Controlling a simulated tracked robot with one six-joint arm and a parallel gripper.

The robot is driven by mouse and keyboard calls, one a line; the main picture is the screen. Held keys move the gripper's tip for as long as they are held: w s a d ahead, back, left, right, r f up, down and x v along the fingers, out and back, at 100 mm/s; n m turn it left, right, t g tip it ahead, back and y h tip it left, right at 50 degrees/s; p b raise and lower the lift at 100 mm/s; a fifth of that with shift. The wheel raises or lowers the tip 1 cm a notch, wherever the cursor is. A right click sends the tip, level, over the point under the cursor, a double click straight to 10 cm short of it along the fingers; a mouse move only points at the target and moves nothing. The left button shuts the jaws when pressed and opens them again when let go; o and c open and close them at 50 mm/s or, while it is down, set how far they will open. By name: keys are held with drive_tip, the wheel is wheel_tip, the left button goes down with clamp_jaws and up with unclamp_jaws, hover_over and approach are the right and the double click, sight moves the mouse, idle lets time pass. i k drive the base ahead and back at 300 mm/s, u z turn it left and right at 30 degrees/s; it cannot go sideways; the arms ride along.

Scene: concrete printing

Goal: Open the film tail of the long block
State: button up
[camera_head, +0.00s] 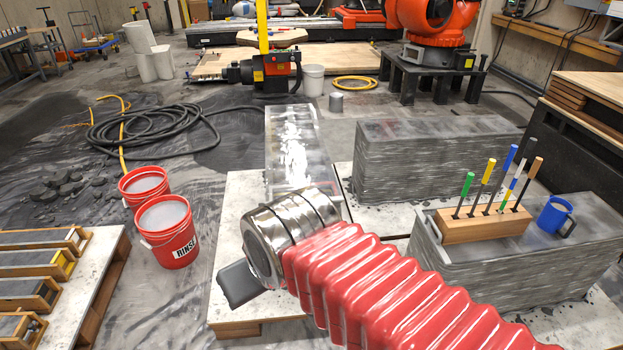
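A long narrow grey block (292,140) runs away from me in the middle of the camera_head view. Its top is glossy and wrinkled, which looks like clear film (295,165). My metal wrist and red ribbed arm cover the near end of this block, so I cannot make out a film tail there. My gripper (238,285) shows as a dark grey piece at the lower left of the wrist, over the near pale board. Its fingers cannot be told apart, and nothing is visibly held.
Layered grey blocks stand right (430,165) and front right (590,258); the latter carries a wooden tool holder (480,228) and blue mug (556,215). Red buckets (176,245) stand left of the pale board (235,215). A black hose (150,128) lies coiled behind.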

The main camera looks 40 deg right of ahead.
sight(337, 199)
drive_tip(key=z, duration=0.25)
drive_tip(key=i, duration=1.1)
drive_tip(key=z, duration=0.25)
